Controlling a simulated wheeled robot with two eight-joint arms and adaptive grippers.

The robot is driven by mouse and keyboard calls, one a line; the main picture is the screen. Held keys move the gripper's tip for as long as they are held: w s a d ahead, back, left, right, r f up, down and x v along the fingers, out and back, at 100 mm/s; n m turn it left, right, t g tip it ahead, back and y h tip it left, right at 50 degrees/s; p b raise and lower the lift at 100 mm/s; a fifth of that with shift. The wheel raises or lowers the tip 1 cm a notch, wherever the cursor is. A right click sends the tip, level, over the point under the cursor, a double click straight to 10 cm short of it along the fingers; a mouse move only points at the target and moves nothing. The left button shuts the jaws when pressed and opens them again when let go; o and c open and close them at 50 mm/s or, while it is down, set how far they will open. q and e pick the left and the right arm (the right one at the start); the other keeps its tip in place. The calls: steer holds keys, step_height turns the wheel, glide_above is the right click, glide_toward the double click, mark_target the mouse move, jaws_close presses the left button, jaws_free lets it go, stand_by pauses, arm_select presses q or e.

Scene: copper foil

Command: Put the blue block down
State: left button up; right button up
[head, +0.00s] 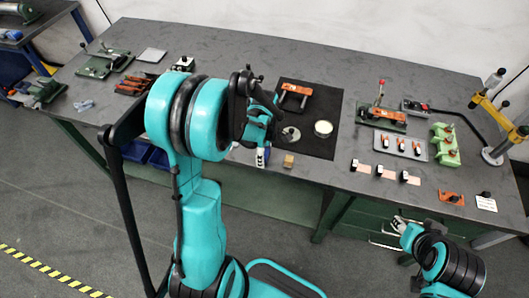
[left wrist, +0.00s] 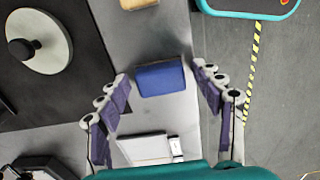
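The blue block (left wrist: 160,78) lies on the grey table near its front edge in the left wrist view. My left gripper (left wrist: 164,82) is open, with one finger on each side of the block and a visible gap to each side.
A wooden block (head: 289,161) lies just right of my left gripper. Behind it a black mat (head: 310,142) holds an orange fixture (head: 297,90) and round pieces. Samples (head: 382,171) stand further right. In the left wrist view a pale plate (left wrist: 142,149) lies near the block.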

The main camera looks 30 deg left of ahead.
arm_select(q)
steer(key=shift+r, duration=0.25)
step_height(320, 180, up, 11)
steer(key=p, duration=0.4)
steer(key=s+d+r+m+t, duration=0.3)
steer(key=s+d+r+m, duration=0.1)
steer(key=m, duration=0.6)
steer(key=s+d+r+m+t, duration=0.4)
steer(key=s+d+m, duration=0.2)
steer(key=m, duration=0.4)
steer(key=shift+s+d+r+m, duration=0.3)
steer(key=shift+s+m, duration=0.1)
steer(key=shift+s, duration=0.15)
